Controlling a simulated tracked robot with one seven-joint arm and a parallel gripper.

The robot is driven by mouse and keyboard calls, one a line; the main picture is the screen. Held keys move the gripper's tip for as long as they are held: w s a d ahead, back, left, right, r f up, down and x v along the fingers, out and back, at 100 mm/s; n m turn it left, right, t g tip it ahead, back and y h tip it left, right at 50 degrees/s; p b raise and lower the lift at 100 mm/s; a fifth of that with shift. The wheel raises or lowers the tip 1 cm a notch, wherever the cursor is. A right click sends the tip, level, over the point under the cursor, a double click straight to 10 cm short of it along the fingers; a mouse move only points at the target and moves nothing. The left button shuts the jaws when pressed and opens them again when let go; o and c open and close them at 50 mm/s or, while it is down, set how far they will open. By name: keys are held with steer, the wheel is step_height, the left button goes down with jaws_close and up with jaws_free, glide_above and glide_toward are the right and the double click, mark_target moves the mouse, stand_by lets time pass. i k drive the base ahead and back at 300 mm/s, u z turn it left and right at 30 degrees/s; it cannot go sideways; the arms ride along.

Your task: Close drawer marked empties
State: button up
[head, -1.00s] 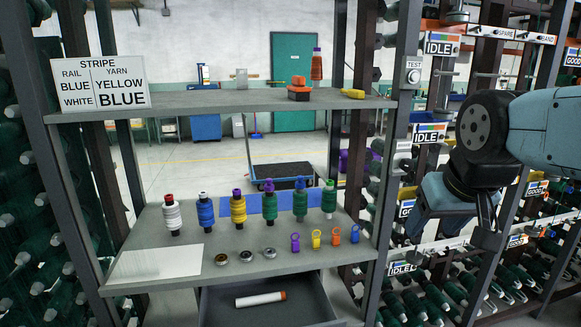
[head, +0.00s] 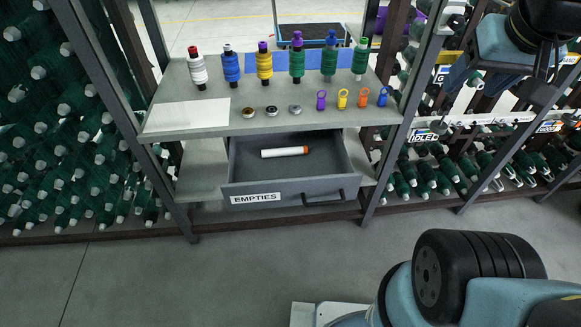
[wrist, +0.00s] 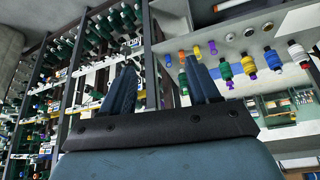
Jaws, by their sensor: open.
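The drawer marked EMPTIES (head: 290,192) is pulled out below the shelf in the head view. Its grey front carries a white label (head: 256,198) on the left and a dark bar handle (head: 323,198) on the right. A white tube with an orange end (head: 285,152) lies inside the drawer. In the wrist view my gripper (wrist: 160,75) is open, its two dark fingers apart with nothing between them. It is away from the drawer, and no contact shows. The fingertips cannot be made out in the head view, where my arm fills the right side.
Several yarn spools (head: 297,60), coloured rings (head: 342,98) and small metal discs (head: 271,111) stand on the shelf (head: 190,132) above the drawer. Dark uprights and racks of green bobbins (head: 60,150) flank it. The floor (head: 200,270) before the drawer is clear.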

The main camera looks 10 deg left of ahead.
mark_target(326, 176)
steer(key=u, duration=0.5)
steer(key=k, duration=1.25)
steer(key=z, duration=0.5)
steer(key=i, duration=0.5)
steer(key=z, duration=0.05)
